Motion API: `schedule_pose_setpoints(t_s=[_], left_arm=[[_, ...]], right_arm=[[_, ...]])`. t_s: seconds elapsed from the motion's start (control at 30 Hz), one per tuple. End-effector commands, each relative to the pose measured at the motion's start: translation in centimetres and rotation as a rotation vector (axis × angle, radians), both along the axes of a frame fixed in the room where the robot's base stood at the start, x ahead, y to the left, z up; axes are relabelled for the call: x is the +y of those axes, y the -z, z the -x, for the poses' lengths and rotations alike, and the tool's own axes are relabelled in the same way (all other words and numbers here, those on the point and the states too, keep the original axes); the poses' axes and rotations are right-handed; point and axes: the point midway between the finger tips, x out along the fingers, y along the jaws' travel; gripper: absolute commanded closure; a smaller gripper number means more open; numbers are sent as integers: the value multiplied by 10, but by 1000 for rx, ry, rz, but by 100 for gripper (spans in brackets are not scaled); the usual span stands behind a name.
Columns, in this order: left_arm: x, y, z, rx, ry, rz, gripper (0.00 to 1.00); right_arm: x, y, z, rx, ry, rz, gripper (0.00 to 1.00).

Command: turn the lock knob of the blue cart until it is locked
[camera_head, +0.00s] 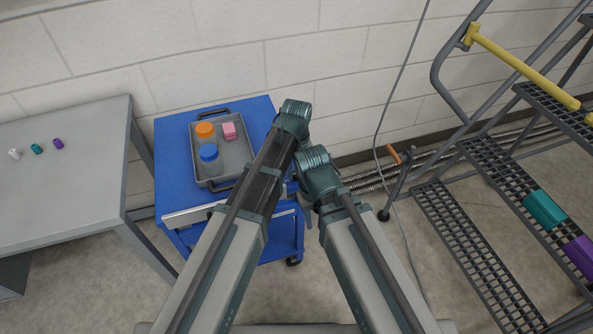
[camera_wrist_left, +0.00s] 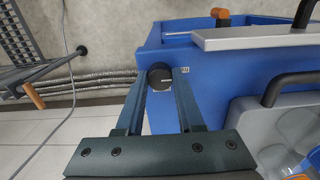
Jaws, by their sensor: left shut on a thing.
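The knob's turn angle is too small to read. In the head view the knob and the left fingers are hidden behind my arms. My right arm shows there, but its fingers do not.
A grey tray (camera_head: 237,159) on the cart holds an orange-lidded jar (camera_head: 205,131), a blue-lidded jar (camera_head: 208,153) and a pink block (camera_head: 229,131). A grey table (camera_head: 75,180) is at left. Steps (camera_head: 462,225) with a yellow rail stand at right, with hoses along the wall.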

Motion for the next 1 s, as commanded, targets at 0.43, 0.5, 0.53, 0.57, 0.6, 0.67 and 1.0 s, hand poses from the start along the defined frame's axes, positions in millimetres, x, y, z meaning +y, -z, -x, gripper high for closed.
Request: schedule_pose_setpoints(t_s=[0.43,0.5,0.53,0.57,0.6,0.67,1.0], left_arm=[[0,0,0,0,226,0,100],[0,0,0,0,291,0,100],[0,0,0,0,320,0,100],[0,0,0,0,349,0,100],[0,0,0,0,387,0,100],[0,0,0,0,444,0,100],[0,0,0,0,768,0,100]], right_arm=[[0,0,0,0,0,0,53],[0,0,0,0,0,0,53],[0,0,0,0,0,0,53],[0,0,0,0,0,0,53],[0,0,0,0,0,0,53],[0,0,0,0,0,0,53],[0,0,0,0,0,0,53]])
